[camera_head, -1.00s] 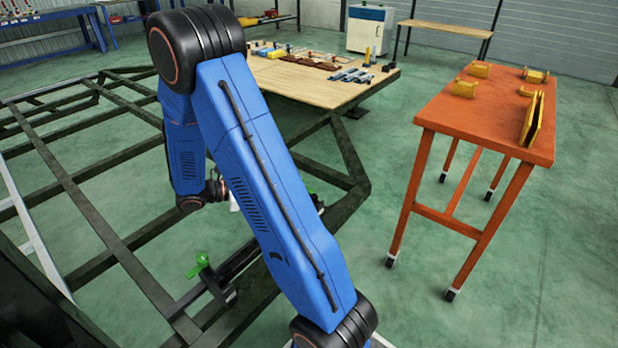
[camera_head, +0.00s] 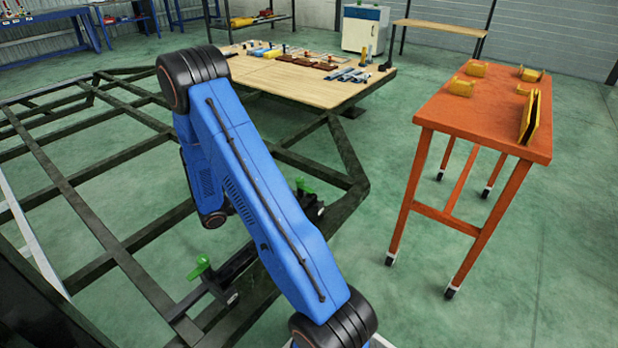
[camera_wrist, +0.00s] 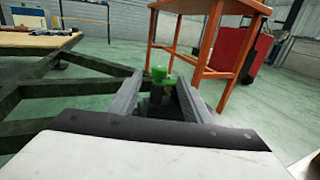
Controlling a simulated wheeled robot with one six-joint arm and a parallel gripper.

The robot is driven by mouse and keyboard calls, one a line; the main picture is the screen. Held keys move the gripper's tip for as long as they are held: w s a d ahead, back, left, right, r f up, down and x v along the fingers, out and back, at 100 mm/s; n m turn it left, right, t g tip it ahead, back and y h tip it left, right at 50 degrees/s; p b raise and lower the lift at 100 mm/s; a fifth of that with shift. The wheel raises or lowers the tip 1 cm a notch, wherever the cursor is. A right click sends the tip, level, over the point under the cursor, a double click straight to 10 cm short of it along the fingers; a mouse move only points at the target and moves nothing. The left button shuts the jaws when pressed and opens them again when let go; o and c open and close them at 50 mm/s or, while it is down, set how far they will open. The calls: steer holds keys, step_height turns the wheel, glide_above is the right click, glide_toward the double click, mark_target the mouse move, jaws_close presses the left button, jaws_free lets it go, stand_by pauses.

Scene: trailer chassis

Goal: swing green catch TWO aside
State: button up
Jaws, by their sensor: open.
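Two green catches sit on dark brackets along the trailer frame in the head view: a nearer one (camera_head: 200,268) and a farther one (camera_head: 305,187), partly beside my arm. No label shows which is TWO. In the wrist view my gripper (camera_wrist: 160,78) is open, its two grey fingers pointing ahead. A green catch with a rounded upright head (camera_wrist: 159,73) appears between the fingertips, on a dark mount. The fingers do not visibly touch it; the exact gap cannot be told. In the head view my gripper is hidden behind my blue arm.
The dark chassis frame (camera_head: 112,246) spreads across the left and under my arm. An orange table (camera_head: 470,130) with yellow parts stands right. A wooden bench (camera_head: 300,82) with parts is at the back. Green floor between chassis and orange table is clear.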

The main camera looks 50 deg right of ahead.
steer(key=x, duration=1.2)
steer(key=c, duration=1.1)
